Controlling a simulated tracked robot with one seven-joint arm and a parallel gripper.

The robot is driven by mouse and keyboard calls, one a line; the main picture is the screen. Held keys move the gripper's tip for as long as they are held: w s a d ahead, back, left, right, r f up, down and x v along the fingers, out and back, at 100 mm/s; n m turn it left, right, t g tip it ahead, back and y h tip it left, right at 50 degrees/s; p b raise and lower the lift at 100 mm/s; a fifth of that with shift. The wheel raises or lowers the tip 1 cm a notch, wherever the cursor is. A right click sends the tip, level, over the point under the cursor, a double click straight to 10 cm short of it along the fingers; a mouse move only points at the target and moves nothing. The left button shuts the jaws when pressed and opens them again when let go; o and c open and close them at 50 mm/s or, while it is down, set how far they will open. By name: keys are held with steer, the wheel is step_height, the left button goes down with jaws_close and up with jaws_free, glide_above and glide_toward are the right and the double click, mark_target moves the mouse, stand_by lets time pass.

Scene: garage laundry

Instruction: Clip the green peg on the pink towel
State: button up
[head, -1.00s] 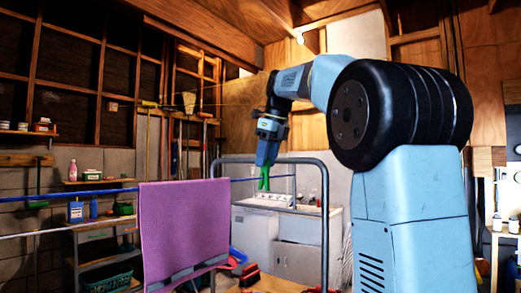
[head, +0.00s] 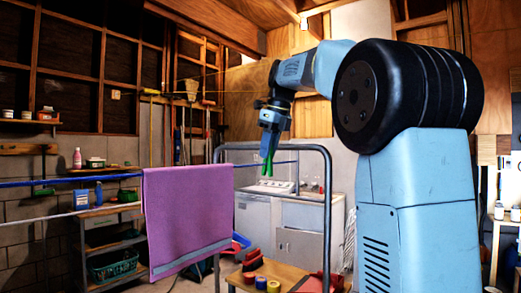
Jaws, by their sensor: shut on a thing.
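The pink towel (head: 189,218) hangs over a blue line in the left middle of the head view, with a grey band near its lower edge. My gripper (head: 268,152) points down to the right of the towel, apart from it. It is shut on the green peg (head: 267,164), which hangs below the fingers with its legs downward. The peg is at about the height of the towel's top edge in the picture. The finger contact on the peg is too small to see clearly.
A grey metal frame (head: 329,200) rises right of the towel, near my gripper. A small wooden table (head: 290,272) with coloured rolls stands low in front. A white washer (head: 258,222) and shelves (head: 112,225) with bottles and a green basket (head: 113,266) stand behind.

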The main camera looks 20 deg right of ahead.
jaws_close()
steer(key=shift+w+r, duration=0.1)
steer(key=shift+r, duration=2.6)
